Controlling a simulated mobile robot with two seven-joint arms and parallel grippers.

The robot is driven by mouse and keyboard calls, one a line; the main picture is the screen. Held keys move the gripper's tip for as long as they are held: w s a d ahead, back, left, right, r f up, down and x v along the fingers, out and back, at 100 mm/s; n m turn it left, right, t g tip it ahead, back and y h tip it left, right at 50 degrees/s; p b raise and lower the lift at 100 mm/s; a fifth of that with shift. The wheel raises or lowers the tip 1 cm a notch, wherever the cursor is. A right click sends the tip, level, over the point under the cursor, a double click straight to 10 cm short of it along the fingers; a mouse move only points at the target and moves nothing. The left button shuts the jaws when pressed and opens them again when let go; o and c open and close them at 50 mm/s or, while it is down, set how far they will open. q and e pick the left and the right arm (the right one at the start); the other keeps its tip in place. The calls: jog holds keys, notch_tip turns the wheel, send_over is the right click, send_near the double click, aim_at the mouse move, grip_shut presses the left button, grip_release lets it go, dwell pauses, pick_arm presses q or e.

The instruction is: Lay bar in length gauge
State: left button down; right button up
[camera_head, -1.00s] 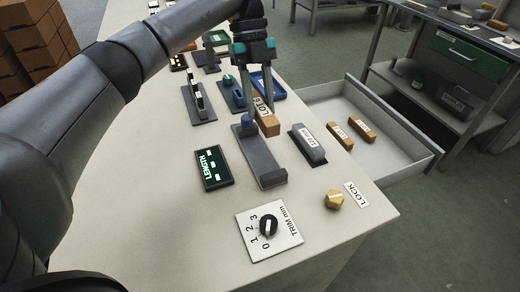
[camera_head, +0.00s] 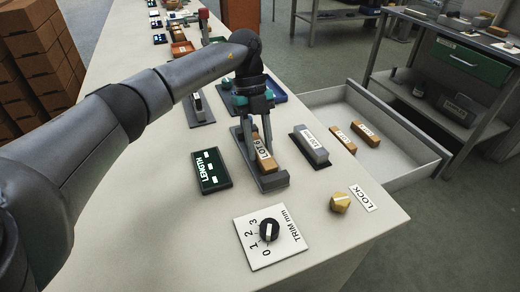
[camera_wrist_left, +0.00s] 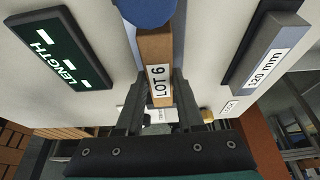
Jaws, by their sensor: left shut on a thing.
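An orange-brown bar labelled LOT 6 (camera_head: 265,158) is held between the fingers of my left gripper (camera_head: 259,152). The bar lies lengthwise along the grey length gauge (camera_head: 273,182), at or just above its bed; I cannot tell if it rests there. In the left wrist view the bar (camera_wrist_left: 155,50) has its far end by the gauge's round blue part (camera_wrist_left: 146,10); contact is unclear. The LENGTH display (camera_head: 211,171) left of the gauge shows white dashes. My right gripper is in neither current view.
A grey 120 mm block (camera_head: 310,147) stands right of the gauge. A TRIM dial (camera_head: 269,230) and a brass LOCK knob (camera_head: 340,203) are nearer. An open drawer (camera_head: 395,162) at the right holds two orange-brown bars. Bare table lies left of the display.

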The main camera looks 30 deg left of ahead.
pick_arm(q)
jog(key=shift+f, duration=0.2)
jog(key=c, duration=0.5)
grip_release()
